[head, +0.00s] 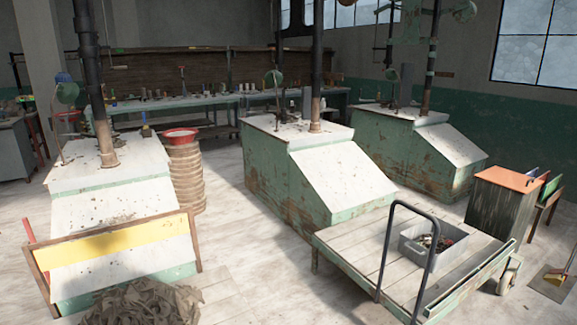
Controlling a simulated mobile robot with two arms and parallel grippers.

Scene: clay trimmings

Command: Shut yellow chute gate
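A yellow panel (112,245) in a brown wooden frame stands at the lower left, in front of the pale sloping face of the nearest green machine (100,213). I take it to be the yellow chute gate. The frame's posts reach below the panel on both sides. I cannot tell from here whether the gate is open or shut, or whether it touches the machine. A brown heap (143,303), perhaps clay trimmings or cloth, lies on the floor in front of it. Neither of my grippers is in view.
A flat cart (350,243) with a black handle (430,255) carries a grey crate (445,262) at the lower right. Two more green machines (270,180) (400,160) stand behind. A ribbed barrel (187,180) stands beside the left machine. Floor (248,275) is clear between heap and cart.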

